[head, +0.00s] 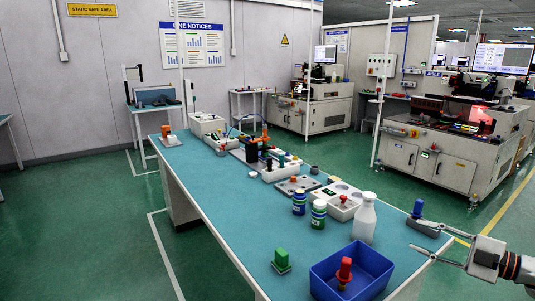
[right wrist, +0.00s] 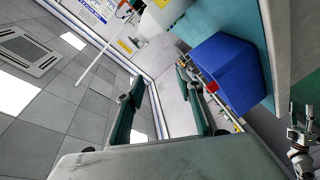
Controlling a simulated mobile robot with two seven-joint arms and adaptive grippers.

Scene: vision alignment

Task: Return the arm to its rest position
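My right gripper (head: 420,236) is in the head view at the lower right, beside the near right edge of the long teal table (head: 215,195). Its two thin fingers are spread apart with nothing visible between them. In the right wrist view the fingers of my right gripper (right wrist: 160,110) also stand wide apart and empty. A grey piece with a blue knob (head: 417,209) shows right behind the fingertips; I cannot tell whether they touch. My left gripper is outside the head view. A metallic part at the lower right of the right wrist view may be mine, but is unclear.
A blue bin (head: 326,286) stands at the near table end, with a red-topped piece (head: 344,270) in it. A white bottle (head: 364,220), two small jars and a green block (head: 281,258) stand close by. Machines (head: 440,140) stand across the open green floor.

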